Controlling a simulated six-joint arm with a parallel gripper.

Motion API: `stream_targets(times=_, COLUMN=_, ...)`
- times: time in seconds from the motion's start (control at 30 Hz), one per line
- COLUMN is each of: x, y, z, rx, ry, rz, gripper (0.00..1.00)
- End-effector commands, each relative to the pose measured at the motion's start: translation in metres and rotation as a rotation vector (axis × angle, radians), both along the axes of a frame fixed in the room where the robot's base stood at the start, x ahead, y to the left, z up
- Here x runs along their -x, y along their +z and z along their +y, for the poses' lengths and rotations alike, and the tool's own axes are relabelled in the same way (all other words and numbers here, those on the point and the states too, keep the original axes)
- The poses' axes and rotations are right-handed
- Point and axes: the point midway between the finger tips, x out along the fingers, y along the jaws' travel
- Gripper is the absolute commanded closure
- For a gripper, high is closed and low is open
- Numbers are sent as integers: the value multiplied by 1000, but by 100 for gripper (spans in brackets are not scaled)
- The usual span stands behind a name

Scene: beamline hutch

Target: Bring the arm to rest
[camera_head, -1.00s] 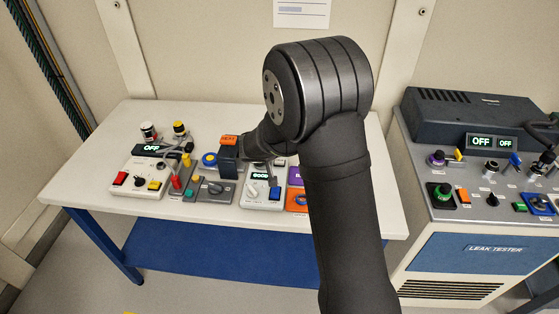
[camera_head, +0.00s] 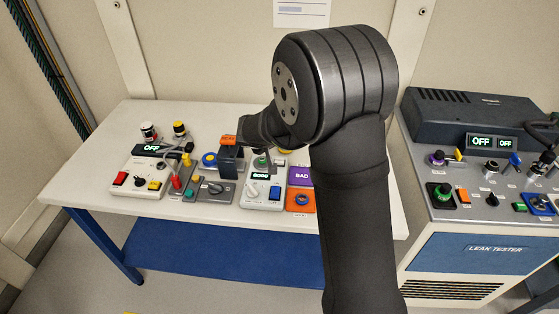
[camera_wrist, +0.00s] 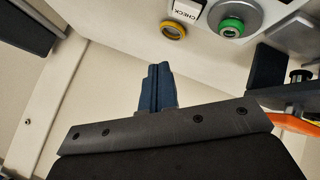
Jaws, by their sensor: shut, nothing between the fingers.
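My gripper (camera_wrist: 158,75) shows in the wrist view with its two dark blue fingers together and nothing between them. It is apart from the devices around it. In the head view my arm rises at the centre right and bends left over the white table (camera_head: 80,195); its fingers cannot be made out there. In the wrist view a green button in a grey ring (camera_wrist: 231,27), a yellow-ringed part (camera_wrist: 173,29) and a white CHECK label (camera_wrist: 187,9) lie beyond the fingertips.
Several control boxes stand on the table, among them a white box (camera_head: 125,178) at left, a purple BAD panel (camera_head: 300,175) and an orange panel (camera_head: 300,200). The leak tester (camera_head: 470,257) stands at right. The table's front left is bare.

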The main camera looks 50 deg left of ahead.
Motion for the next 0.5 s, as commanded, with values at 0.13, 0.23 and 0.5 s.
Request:
stream_targets(times=0.13, x=0, y=0, z=0, rx=0, ry=0, rz=0, gripper=100)
stream_targets(times=0.23, x=0, y=-2, z=0, rx=1, ry=0, rz=0, gripper=100)
stream_targets(times=0.5, x=0, y=-15, z=1, rx=-3, ry=0, rz=-1, gripper=100)
